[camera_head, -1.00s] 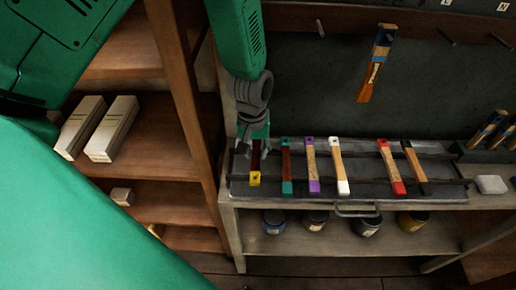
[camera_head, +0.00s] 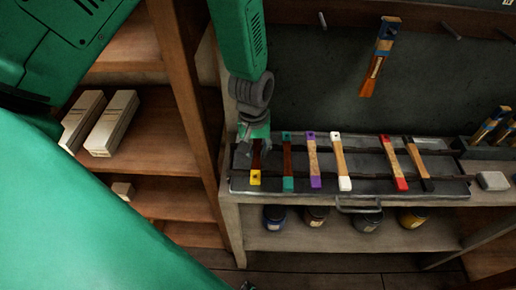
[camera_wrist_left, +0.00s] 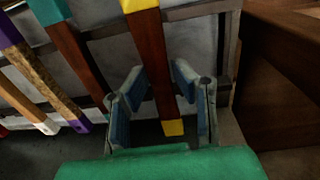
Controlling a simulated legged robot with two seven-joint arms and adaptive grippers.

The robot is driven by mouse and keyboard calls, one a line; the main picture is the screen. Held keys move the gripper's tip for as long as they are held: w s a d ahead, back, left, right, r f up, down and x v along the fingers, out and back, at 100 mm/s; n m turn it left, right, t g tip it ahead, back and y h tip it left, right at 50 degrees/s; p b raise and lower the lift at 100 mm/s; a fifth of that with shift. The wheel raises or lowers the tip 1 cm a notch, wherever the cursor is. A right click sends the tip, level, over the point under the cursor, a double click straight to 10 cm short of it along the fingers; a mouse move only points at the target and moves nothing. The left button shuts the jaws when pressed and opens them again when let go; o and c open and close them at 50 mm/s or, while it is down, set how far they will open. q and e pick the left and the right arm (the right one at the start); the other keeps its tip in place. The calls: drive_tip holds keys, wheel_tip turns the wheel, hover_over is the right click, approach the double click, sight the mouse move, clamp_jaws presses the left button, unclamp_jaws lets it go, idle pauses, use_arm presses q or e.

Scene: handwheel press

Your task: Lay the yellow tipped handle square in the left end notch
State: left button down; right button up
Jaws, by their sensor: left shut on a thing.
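The yellow tipped handle (camera_head: 255,177) is dark reddish wood with yellow ends. It lies at the left end of the row, across the dark rails of the grey tray (camera_head: 400,187). In the left wrist view the handle (camera_wrist_left: 150,60) runs slightly slanted down the picture, its lower yellow end between the fingers. My left gripper (camera_head: 254,147) is shut on the handle near its far end; it also shows in the left wrist view (camera_wrist_left: 162,88). The fingers hide the left end notch, so I cannot tell how fully the handle sits in it. My right gripper is not in view.
Teal (camera_head: 288,184), purple (camera_head: 316,182), white (camera_head: 344,183), red (camera_head: 401,184) and black (camera_head: 427,184) tipped handles lie to the right. A wooden shelf upright (camera_head: 190,110) stands close left. A brush (camera_head: 377,60) hangs behind; paint jars (camera_head: 366,222) stand below.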

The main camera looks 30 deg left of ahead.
use_arm(q)
drive_tip(key=shift+d+f, duration=0.3)
drive_tip(key=shift+f, duration=0.3)
drive_tip(key=c, duration=0.8)
unclamp_jaws()
drive_tip(key=shift+c, duration=0.2)
wheel_tip(320, 180, up, 7)
drive_tip(key=p, duration=0.6)
drive_tip(key=shift+r, duration=0.1)
